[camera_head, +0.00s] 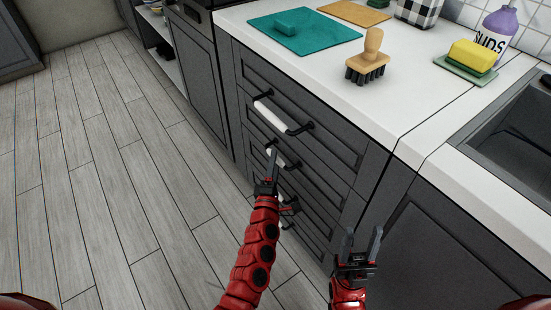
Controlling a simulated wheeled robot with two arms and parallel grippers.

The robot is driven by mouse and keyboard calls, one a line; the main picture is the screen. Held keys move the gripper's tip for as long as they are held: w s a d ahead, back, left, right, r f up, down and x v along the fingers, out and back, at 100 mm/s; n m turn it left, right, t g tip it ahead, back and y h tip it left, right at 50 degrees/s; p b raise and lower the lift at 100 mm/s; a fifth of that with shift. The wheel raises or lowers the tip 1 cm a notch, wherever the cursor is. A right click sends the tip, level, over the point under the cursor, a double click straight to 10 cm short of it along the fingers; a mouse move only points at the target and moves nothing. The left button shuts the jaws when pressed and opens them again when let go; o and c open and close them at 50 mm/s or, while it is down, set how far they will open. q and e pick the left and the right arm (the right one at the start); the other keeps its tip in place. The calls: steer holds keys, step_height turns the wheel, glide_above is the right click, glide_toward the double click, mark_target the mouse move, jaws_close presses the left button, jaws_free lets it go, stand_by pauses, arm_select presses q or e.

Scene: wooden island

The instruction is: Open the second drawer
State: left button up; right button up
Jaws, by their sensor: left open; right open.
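A dark grey cabinet holds a stack of drawers, all flush with the front. The top drawer (318,128) has a bar handle (283,117) with a pale grip and black ends. The second drawer (322,172) below it has a similar handle (284,159), partly hidden by my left gripper. My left gripper (270,162) is open, with its fingers pointing up in the picture at the left part of that handle; I cannot tell whether they touch it. My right gripper (361,234) is open and empty in front of the cabinet, to the right of the drawer handles.
The white countertop (330,75) carries a teal board (320,38), a wooden brush (368,60), a yellow sponge (472,56) and a purple-topped soap bottle (497,30). A sink (505,130) lies at right. The plank floor (120,170) at left is clear.

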arm_select(q)
steer(key=shift+w+d+r, duration=0.1)
steer(key=shift+w+r, duration=0.05)
steer(key=shift+w, duration=0.85)
jaws_close()
stand_by(0.8)
